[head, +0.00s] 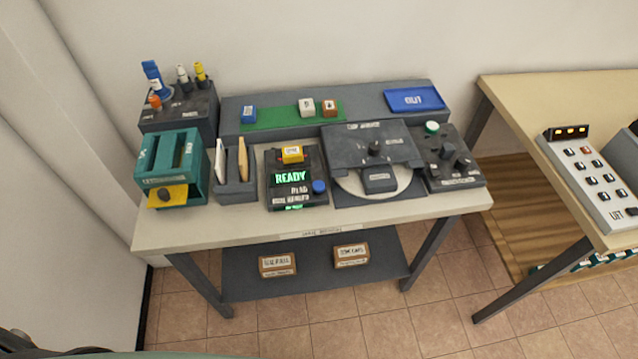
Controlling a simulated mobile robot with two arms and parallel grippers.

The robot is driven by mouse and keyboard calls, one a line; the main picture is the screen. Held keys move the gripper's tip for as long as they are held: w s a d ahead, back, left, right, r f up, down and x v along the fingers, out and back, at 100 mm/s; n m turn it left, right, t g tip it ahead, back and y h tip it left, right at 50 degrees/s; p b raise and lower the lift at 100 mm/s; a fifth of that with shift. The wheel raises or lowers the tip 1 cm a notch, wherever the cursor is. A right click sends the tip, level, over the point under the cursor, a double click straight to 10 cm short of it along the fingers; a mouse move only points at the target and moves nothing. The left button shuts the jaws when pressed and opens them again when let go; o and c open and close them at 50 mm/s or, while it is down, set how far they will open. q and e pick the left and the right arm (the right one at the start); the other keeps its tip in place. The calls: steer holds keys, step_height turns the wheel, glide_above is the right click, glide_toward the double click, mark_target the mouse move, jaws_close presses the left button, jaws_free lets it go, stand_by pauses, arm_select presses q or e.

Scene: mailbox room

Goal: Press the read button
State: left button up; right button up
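The reader device (274,199) is a dark box on the grey-white table. Its lit screen (291,178) shows READY in green. A round blue button (319,187) sits at the right of its front, beside small white lettering that is hard to read; I cannot tell for sure that it is the read button. A yellow-orange block (292,154) with a label rests at the back of the device. Nothing touches the blue button. Neither of my grippers is in view.
Left of the reader stand a slotted dark holder (237,190) and a green rack (170,160). Right of it are a dark disc machine (372,145) and a knob panel (450,160). The table's front strip (230,230) is clear. A second table (530,100) stands right.

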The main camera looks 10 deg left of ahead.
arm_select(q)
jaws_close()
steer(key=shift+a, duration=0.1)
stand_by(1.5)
